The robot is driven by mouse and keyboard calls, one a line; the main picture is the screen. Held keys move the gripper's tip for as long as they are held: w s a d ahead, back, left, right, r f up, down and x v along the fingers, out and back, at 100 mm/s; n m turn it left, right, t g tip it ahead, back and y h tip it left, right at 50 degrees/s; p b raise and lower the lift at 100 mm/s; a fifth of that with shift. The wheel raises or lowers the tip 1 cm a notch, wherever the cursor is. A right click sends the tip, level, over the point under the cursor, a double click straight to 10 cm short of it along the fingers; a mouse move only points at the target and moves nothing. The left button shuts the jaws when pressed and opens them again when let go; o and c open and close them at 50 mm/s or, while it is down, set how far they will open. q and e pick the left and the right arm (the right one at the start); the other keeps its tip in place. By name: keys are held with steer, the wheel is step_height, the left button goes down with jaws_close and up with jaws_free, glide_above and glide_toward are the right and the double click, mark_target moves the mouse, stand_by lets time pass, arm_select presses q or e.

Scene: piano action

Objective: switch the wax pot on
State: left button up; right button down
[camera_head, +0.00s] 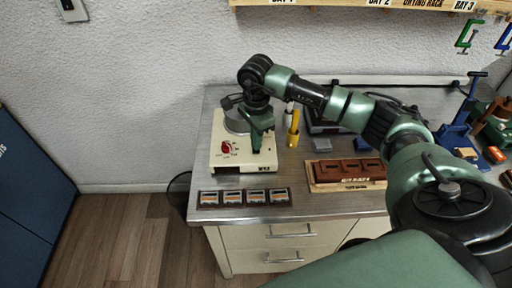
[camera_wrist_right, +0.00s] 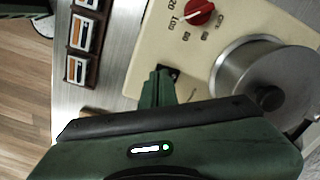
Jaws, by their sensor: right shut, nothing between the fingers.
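The wax pot is a cream base (camera_head: 217,158) with a metal pot (camera_head: 235,124) at its back and a red dial knob (camera_head: 227,147) on its top. In the right wrist view the metal pot with its black-knobbed lid (camera_wrist_right: 270,97) is at the right and the red knob (camera_wrist_right: 198,12) at the top. A small black switch (camera_wrist_right: 174,72) sits on the cream base, partly hidden by my fingers. My right gripper (camera_head: 257,150) is shut and empty, pointing down over the right front of the base. I cannot tell whether its fingertips touch the switch. My left gripper is not in view.
A strip of several small framed pieces (camera_head: 245,197) lies in front of the pot. A yellow tool (camera_head: 294,128) stands to its right. A reddish-brown block tray (camera_head: 347,171) lies farther right. Bare steel counter (camera_head: 310,206) shows at the front edge.

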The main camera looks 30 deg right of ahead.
steer(key=shift+s+f+b, duration=0.1)
steer(key=shift+f+b, duration=0.85)
steer(key=shift+f, duration=0.1)
stand_by(0.7)
steer(key=shift+r, duration=0.1)
steer(key=shift+r+p, duration=0.65)
steer(key=shift+r, duration=0.2)
steer(key=shift+r+p, duration=1.25)
steer(key=shift+r, duration=1.35)
